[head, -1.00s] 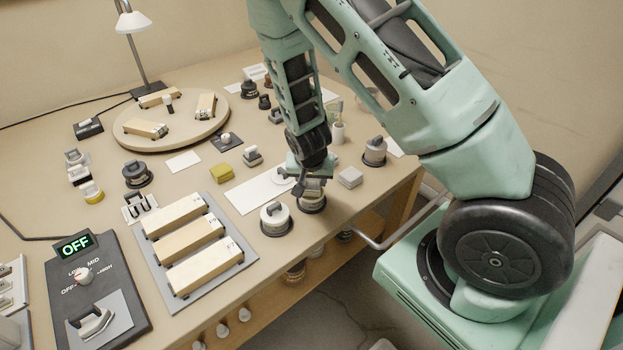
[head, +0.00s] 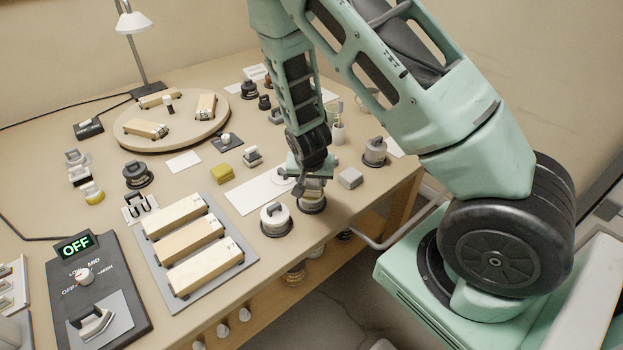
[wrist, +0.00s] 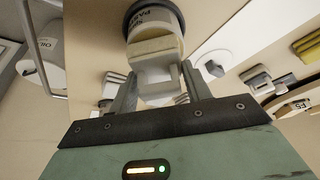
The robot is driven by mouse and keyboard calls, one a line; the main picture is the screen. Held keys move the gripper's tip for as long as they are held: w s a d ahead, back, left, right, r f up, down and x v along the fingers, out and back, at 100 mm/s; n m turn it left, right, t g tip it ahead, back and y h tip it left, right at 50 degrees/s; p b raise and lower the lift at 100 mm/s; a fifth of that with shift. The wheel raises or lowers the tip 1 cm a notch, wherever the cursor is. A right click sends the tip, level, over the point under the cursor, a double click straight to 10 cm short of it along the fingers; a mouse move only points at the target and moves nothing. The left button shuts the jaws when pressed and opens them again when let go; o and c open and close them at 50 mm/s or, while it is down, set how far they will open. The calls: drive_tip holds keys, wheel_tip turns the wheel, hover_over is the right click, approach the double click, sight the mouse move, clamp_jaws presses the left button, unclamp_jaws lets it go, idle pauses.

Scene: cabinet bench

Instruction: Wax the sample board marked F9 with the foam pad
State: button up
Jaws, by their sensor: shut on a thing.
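My gripper (head: 312,178) is over a round dark-based tin (head: 311,204) near the bench's front edge. In the wrist view, my gripper (wrist: 160,88) is shut on the pale grey handle of a beige foam pad (wrist: 154,49). The tin (wrist: 157,12), with lettering starting "PAS", is just beyond the pad; I cannot tell whether they touch. Three pale sample boards (head: 189,239) lie on a grey tray (head: 225,275) at front left. More boards (head: 146,129) lie on a round turntable (head: 171,140). Their marks are too small to read in the head view, so I cannot tell which is F9.
A second round tin (head: 276,219) stands left of the gripper, and another (head: 375,151) to its right. A grey block (head: 350,178) sits nearby. A control panel reading OFF (head: 98,290) is at lower left. A white sheet (head: 250,194) lies behind the second tin.

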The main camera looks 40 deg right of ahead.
drive_tip(key=shift+r+p, duration=2.6)
drive_tip(key=shift+r, duration=0.85)
drive_tip(key=shift+f, duration=0.1)
